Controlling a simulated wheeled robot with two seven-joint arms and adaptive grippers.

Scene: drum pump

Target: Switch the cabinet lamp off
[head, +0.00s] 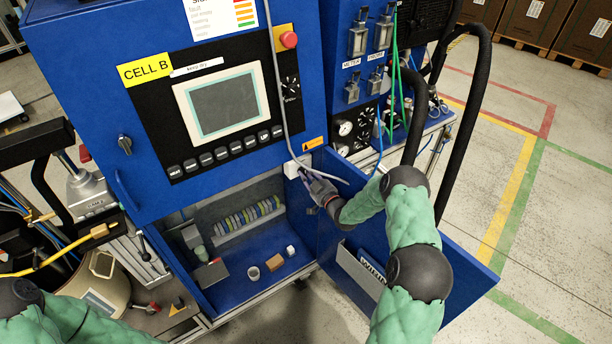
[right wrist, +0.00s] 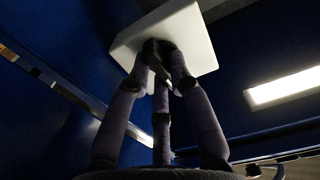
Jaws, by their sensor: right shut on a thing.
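The blue cabinet marked CELL B (head: 150,190) stands with its lower compartment open. A small white box (head: 292,170) sits at the compartment's upper right edge. In the right wrist view the white box (right wrist: 190,35) carries a dark knob (right wrist: 158,50). My right gripper (head: 306,176) reaches up to it, and in the right wrist view its fingers (right wrist: 163,72) are closed around the knob. A bright white strip (right wrist: 285,87) shows at the right of that view; I cannot tell whether it is the lamp. My left arm shows at the lower left, its gripper outside the picture.
The open blue door (head: 440,270) stands to the right beneath my right arm. A cup (head: 253,273), a brown block (head: 274,263) and a small white piece (head: 291,250) lie on the compartment floor. A grey cable (head: 283,110) hangs near my right gripper.

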